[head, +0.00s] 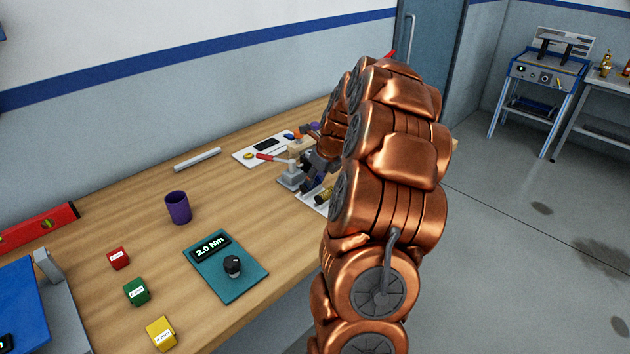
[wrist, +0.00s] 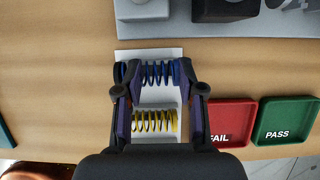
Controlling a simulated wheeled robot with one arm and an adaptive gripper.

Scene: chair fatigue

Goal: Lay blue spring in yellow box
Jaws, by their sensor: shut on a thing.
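The blue spring (wrist: 157,72) lies across between the fingertips of my gripper (wrist: 156,78) in the wrist view, and the gripper is shut on it. It is over the upper part of a white card; I cannot tell whether it touches the card. In the head view my gripper (head: 314,178) is partly hidden behind my arm, and I cannot make out the blue spring there. A small yellow box (head: 161,333) with a white label stands at the table's front edge, lower left in the head view, far from the gripper.
A yellow spring (wrist: 155,122) lies on the white card (wrist: 150,95) just below the blue one. A red FAIL tray (wrist: 228,106) and green PASS tray (wrist: 290,106) are to the right. A teal torque pad (head: 240,283), purple cup (head: 178,207), red box (head: 118,258) and green box (head: 136,292) stand on the table.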

